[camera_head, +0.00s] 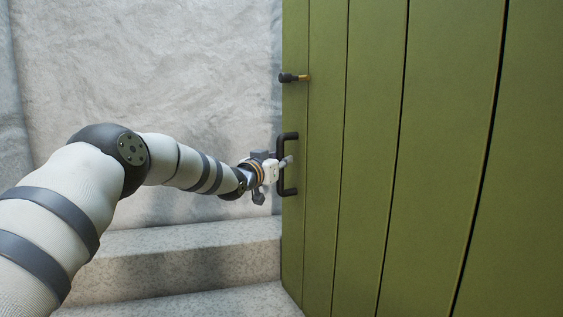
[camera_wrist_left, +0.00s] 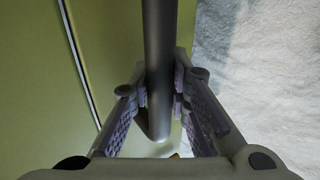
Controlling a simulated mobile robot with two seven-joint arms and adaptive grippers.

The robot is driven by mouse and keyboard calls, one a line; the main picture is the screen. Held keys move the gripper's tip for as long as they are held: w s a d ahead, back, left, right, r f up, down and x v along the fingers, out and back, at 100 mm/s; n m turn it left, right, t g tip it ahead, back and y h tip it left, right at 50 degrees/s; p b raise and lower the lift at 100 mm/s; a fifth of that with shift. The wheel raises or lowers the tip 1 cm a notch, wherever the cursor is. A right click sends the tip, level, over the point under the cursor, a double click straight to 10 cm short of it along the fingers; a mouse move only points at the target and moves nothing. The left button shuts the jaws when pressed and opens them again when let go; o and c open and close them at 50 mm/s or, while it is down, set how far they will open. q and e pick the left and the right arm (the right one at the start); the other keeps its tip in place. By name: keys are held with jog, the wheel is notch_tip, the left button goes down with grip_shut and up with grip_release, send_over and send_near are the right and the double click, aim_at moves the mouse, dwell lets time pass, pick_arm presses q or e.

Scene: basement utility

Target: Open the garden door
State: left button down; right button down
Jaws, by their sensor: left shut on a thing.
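The green plank garden door (camera_head: 430,150) fills the right half of the head view. A black pull handle (camera_head: 281,180) stands upright near its left edge. My left gripper (camera_head: 283,163) reaches it from the left and is shut on the handle. In the left wrist view, the dark handle bar (camera_wrist_left: 159,60) runs between the two fingers of the left gripper (camera_wrist_left: 164,92), with pads against both sides. The green door (camera_wrist_left: 35,80) lies to the left of the bar there. A black bolt with a brass-coloured part (camera_head: 291,77) is above the handle. My right gripper is not in view.
A rough pale wall (camera_head: 150,60) stands left of the door. Grey stone steps (camera_head: 190,240) lie below my left arm, beside the door's left edge. The wall also shows at the right of the left wrist view (camera_wrist_left: 260,60).

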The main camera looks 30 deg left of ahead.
pick_arm(q)
jog(key=shift+d+f, duration=0.25)
jog(key=shift+f, duration=0.15)
jog(key=c, duration=1.6)
grip_release()
jog(key=shift+o, duration=0.6)
jog(key=shift+d+r, duration=0.1)
jog(key=shift+r, duration=0.15)
jog(key=s, duration=1.2)
jog(key=shift+d, duration=0.25)
